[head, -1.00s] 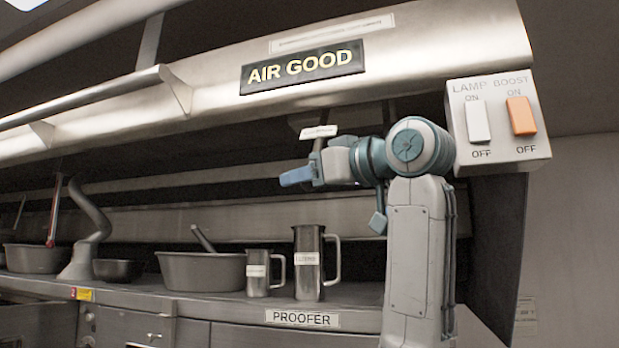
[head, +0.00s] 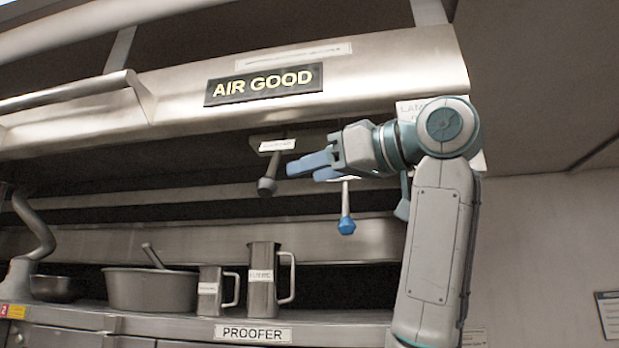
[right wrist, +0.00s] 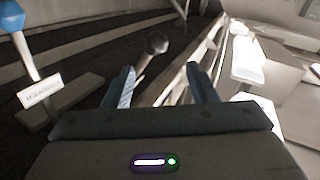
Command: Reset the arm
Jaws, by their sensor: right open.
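My right arm rises at the right of the head view. Its gripper (head: 308,168) is open and empty, with blue fingers pointing left just below the hood. In the right wrist view the two fingers (right wrist: 160,82) stand apart with nothing between them. A grey-knobbed pull (head: 267,187) hangs just left of the fingertips in the head view; its round knob (right wrist: 157,43) shows beyond the fingers in the wrist view. A blue-knobbed pull (head: 346,225) hangs below the gripper, and its knob shows at the wrist view's upper left (right wrist: 10,18). My left gripper is out of view.
A steel hood with an "AIR GOOD" sign (head: 264,84) spans above. The lamp switch panel (head: 410,108) is mostly hidden behind my arm. Below, a counter holds a large pot (head: 150,290), a small jug (head: 210,290) and a tall jug (head: 262,285).

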